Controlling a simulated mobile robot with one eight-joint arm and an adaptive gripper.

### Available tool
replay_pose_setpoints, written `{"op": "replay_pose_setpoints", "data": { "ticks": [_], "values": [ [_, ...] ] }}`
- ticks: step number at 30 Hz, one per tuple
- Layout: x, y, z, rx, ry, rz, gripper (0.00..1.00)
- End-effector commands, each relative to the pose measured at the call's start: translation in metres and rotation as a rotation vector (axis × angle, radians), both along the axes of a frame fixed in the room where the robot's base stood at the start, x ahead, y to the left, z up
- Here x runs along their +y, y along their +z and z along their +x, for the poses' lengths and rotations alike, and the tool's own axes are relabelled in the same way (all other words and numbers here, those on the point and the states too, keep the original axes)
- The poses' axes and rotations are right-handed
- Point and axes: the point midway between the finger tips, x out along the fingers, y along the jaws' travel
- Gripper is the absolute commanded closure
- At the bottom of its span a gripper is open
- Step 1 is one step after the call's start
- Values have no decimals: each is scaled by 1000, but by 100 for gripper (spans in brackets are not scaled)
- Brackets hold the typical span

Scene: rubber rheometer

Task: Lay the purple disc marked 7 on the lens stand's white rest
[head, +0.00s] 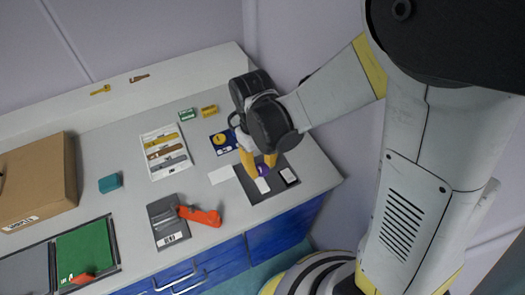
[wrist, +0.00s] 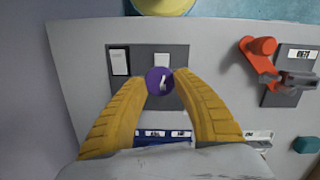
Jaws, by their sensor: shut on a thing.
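The purple disc (wrist: 159,81) is pinched between the yellow fingertips of my gripper (wrist: 160,86), with a white mark on its face that is too small to read surely. In the head view a sliver of the disc (head: 262,169) shows between the fingers of my gripper (head: 259,163). A dark grey plate (head: 254,195), seemingly the lens stand, lies below, near the counter's front right. It bears a plain white rest (head: 262,185), also in the wrist view (wrist: 161,60), and a black-framed white piece (wrist: 119,62). The disc appears above the plate beside the white rest; the gap is unclear.
An orange tool (head: 205,216) lies at another grey plate (head: 166,226) to the left. A white card (head: 221,174), a blue card with a yellow disc (head: 219,148) and a white tool sheet (head: 152,137) lie nearby. A cardboard box (head: 35,181) stands far left.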

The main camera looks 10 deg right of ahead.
Motion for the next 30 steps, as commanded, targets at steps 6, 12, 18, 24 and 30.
{"op": "replay_pose_setpoints", "data": {
  "ticks": [6, 12, 18, 24, 30],
  "values": [
    [0, 0, 1, 0, -1, 0, 82],
    [0, -4, 1, 0, -2, 0, 82],
    [0, -20, 1, 0, -2, 0, 82],
    [0, -41, 1, 0, -2, 0, 82],
    [0, -53, 1, 0, -2, 0, 82]
  ]
}}
